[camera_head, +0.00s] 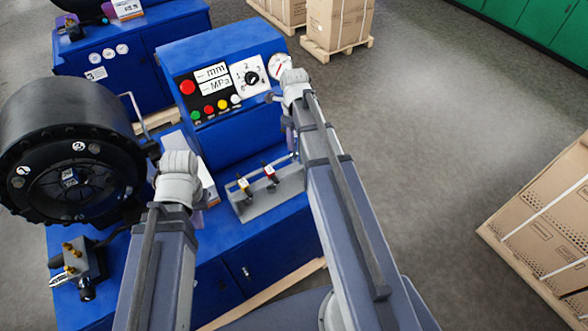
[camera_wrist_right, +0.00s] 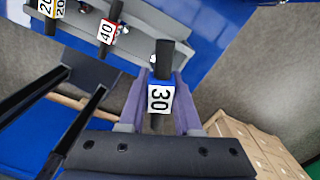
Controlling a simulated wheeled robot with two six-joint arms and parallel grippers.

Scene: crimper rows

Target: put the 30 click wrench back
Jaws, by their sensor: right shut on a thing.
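The 30 click wrench (camera_wrist_right: 161,98) has a black shaft and a blue-and-white tag. My right gripper (camera_wrist_right: 160,84) is shut on it, with a purple finger on each side. In the right wrist view its top end overlaps the right end of the grey rack (camera_head: 275,201); whether it touches the rack cannot be told. In the rack stand the yellow-tagged 20 wrench (camera_head: 243,185) and the red-tagged 40 wrench (camera_head: 270,173). In the head view my right arm hides the 30 wrench. My left gripper (camera_head: 205,193) is mostly hidden behind its own wrist, left of the rack.
The rack sits on a blue bench beside a control panel (camera_head: 222,85) with buttons and a gauge. A black crimper head (camera_head: 68,150) stands left. A brass-fitted block (camera_head: 78,270) sits at the bench's front left. Cartons (camera_head: 545,225) stand right, across open floor.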

